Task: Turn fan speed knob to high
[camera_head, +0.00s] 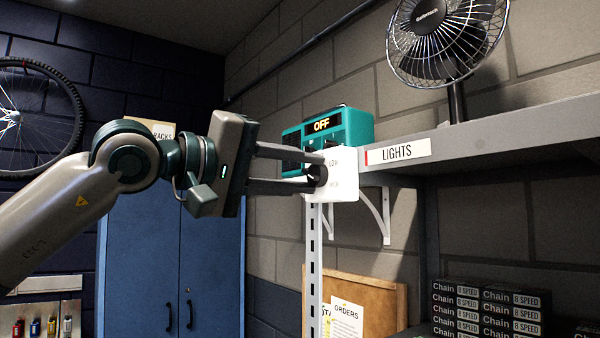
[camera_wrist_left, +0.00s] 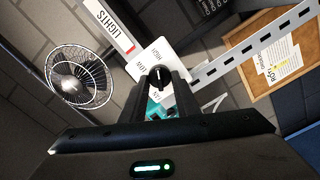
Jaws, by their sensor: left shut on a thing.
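The fan speed knob is a small black dial (camera_head: 321,176) on a white plate (camera_head: 346,186) fixed at the end of the shelf. In the head view the plate shows faint LOW and HIGH labels. The knob (camera_wrist_left: 160,77) also shows in the left wrist view, on the white plate (camera_wrist_left: 142,64), with HIGH and LOW lettering beside it. My left gripper (camera_head: 316,172) reaches in from the left and is shut on the knob, one finger above it and one below. The fingers partly cover the knob, so its exact pointing direction is hard to tell. My right gripper is out of view.
A wire fan (camera_head: 447,40) stands on the grey shelf (camera_head: 500,130), which carries a LIGHTS label (camera_head: 398,151). A teal box (camera_head: 358,127) reading OFF sits just behind the plate. Several chain boxes (camera_head: 485,310) are below. A blue cabinet (camera_head: 170,250) stands behind.

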